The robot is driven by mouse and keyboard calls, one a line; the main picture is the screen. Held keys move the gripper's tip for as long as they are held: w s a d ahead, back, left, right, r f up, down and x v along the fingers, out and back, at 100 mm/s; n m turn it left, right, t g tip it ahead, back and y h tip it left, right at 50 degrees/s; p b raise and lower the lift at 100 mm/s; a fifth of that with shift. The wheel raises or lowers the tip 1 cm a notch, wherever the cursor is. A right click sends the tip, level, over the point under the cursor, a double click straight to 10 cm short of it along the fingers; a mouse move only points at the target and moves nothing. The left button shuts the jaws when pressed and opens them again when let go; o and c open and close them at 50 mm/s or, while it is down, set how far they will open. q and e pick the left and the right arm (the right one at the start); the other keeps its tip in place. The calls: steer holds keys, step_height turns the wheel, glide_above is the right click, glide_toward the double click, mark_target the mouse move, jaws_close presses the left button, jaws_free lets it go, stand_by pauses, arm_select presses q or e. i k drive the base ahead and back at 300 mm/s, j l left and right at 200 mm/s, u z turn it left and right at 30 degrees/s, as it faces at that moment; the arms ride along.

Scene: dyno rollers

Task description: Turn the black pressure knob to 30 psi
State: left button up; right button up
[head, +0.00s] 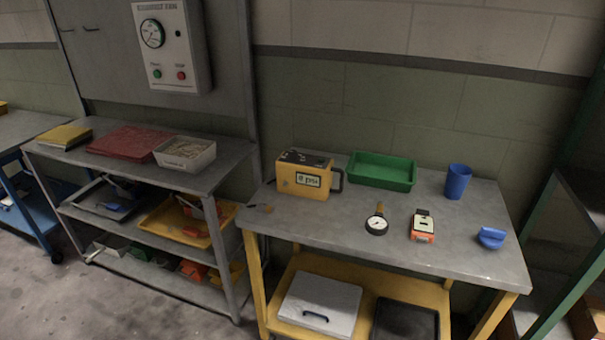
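A yellow box-shaped unit (285,178) with a dark top and a dark side handle stands at the left back of the grey workbench. A small light display (308,180) on its front seems to end in "psi"; I cannot read the number surely. Small dark parts sit on its top (303,158), too small to tell whether one is the pressure knob. A white wall panel (172,70) carries a round dial (152,33) and a small dark round part (178,33). Neither of my grippers is in view.
The workbench (450,245) also holds a green tray (383,182), a blue cup (457,182), a round gauge (377,225), an orange-and-white device (422,226) and a blue object (491,238). A shelf rack (225,165) with trays stands left. The bench front is mostly clear.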

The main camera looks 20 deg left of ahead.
mark_target(292, 154)
steer(key=i+j+z, duration=0.1)
steer(key=j, duration=0.4)
steer(key=i+j+z, duration=0.1)
steer(key=j, duration=0.35)
steer(key=i+j+z, duration=0.1)
steer(key=j, duration=0.4)
steer(key=i+j+z, duration=0.15)
steer(key=j, duration=0.4)
steer(key=i+l, duration=0.05)
